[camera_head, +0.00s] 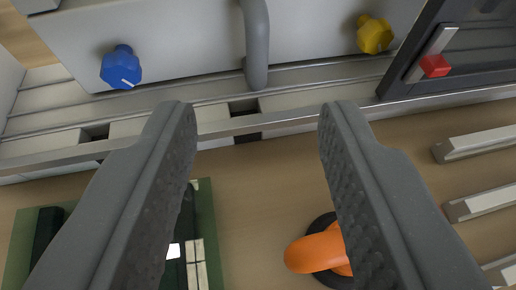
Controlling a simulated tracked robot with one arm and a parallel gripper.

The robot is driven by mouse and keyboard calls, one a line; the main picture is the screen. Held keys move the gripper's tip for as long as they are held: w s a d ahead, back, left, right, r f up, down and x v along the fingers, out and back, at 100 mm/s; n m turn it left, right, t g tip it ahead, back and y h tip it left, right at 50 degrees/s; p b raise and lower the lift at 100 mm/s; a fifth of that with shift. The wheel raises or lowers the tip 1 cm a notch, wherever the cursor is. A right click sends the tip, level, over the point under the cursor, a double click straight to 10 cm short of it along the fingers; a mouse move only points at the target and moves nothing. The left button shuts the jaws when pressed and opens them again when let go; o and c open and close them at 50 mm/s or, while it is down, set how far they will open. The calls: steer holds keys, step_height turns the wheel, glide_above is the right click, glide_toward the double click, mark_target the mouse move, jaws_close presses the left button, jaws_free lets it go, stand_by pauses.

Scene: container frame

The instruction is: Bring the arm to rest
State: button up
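My gripper (258,112) is in the lower middle of the picture, seen from behind. Its two dark grey fingers stand wide apart, and nothing is held between them. The gap shows brown floor and part of the metal rail. The fingertips reach up to about the height of the rail in the picture. The rest of my arm is not in view.
A panel with a blue knob (121,67), a grey pipe (256,45) and a yellow knob (374,35) is at the top. A red-handled lever (435,65) is at right. An orange part (317,250), green board (207,225) and light bars (480,143) lie below.

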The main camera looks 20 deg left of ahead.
steer(key=shift+s+d, duration=0.1)
steer(key=shift+s, duration=0.05)
stand_by(0.3)
steer(key=s+d+r+m+t+h, duration=0.15)
steer(key=d+r, duration=0.45)
steer(key=r, duration=0.6)
steer(key=d+r+m+h, duration=0.15)
steer(key=d+r, duration=0.45)
steer(key=r, duration=0.6)
steer(key=s+d+r+m+h, duration=0.1)
steer(key=s+d+r, duration=0.2)
steer(key=s+r, duration=0.6)
steer(key=s+d+r+m+t+h, duration=0.1)
steer(key=s+d+r, duration=0.1)
steer(key=s+r, duration=0.7)
step_height(320, 180, up, 5)
steer(key=shift+d+f+h, duration=0.2)
steer(key=shift+d+h, duration=0.2)
